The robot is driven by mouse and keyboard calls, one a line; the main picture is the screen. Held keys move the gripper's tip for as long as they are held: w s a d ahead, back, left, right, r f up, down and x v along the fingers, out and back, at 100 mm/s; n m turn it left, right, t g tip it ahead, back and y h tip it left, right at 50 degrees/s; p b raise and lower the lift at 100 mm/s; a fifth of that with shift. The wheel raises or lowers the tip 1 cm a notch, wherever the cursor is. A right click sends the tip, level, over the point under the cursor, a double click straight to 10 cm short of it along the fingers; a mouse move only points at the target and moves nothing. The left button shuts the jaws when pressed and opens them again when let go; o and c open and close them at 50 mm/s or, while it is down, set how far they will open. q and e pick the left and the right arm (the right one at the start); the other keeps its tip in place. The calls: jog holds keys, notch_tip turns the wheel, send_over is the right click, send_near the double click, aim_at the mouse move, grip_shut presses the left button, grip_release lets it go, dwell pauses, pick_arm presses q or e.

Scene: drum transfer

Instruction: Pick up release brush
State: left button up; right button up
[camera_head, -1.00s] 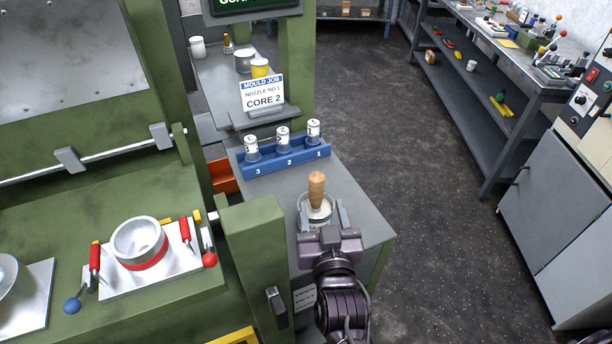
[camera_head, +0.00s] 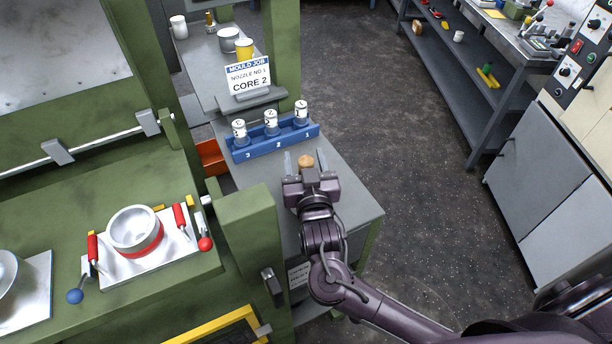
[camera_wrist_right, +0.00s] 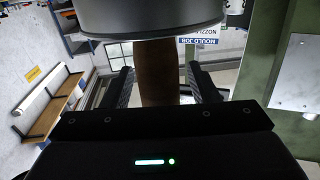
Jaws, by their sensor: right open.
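The release brush shows as a wooden handle top (camera_head: 305,160) between the fingers of my right gripper (camera_head: 305,165) in the head view. In the right wrist view, the brown handle (camera_wrist_right: 158,75) stands between the two dark fingers, with a visible gap on each side. The right gripper is open. The grey pot (camera_wrist_right: 150,18) around the brush's lower end fills the top of the wrist view. The bristles are hidden, and in the head view my gripper hides the pot. My left gripper is not in view.
A blue rack (camera_head: 277,144) with three white-capped containers stands just behind the gripper on the grey table (camera_head: 355,190). A "CORE 2" sign (camera_head: 248,78) stands farther back. The green press post (camera_head: 248,235) rises close on the left. Right of the table is open floor.

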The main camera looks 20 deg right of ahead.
jog(key=c, duration=1.2)
jog(key=shift+o, duration=0.2)
